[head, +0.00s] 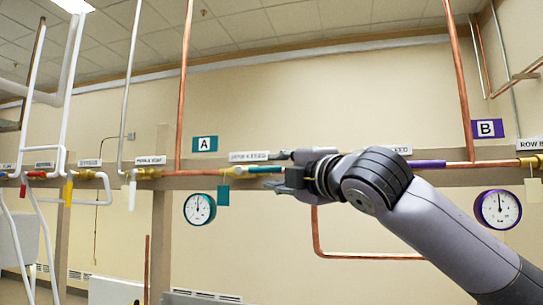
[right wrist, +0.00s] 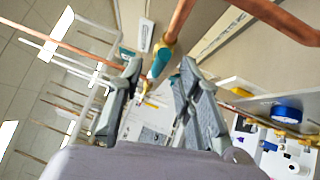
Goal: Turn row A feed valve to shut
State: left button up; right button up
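The row A feed valve (head: 240,172) is a brass body on the copper pipe, under a white label (head: 249,156) and right of the teal "A" sign (head: 205,144). Its teal lever (head: 265,169) points right, along the pipe. My right gripper (head: 275,170) reaches in from the right with its fingers apart, one above and one below the lever's line. In the right wrist view, the teal lever (right wrist: 160,60) shows in the gap between the two open fingers of the right gripper (right wrist: 159,78); I see no clear contact. My left gripper is not in view.
A teal tag (head: 223,195) hangs below the valve, with a teal gauge (head: 199,208) lower left. A vertical copper pipe (head: 185,80) rises left of the valve. A purple gauge (head: 497,209) and purple "B" sign (head: 487,129) are at right. Other valves line the pipe at left.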

aim_at(271, 170)
jog(key=shift+p+x, duration=0.55)
jog(key=shift+x, duration=1)
grip_shut()
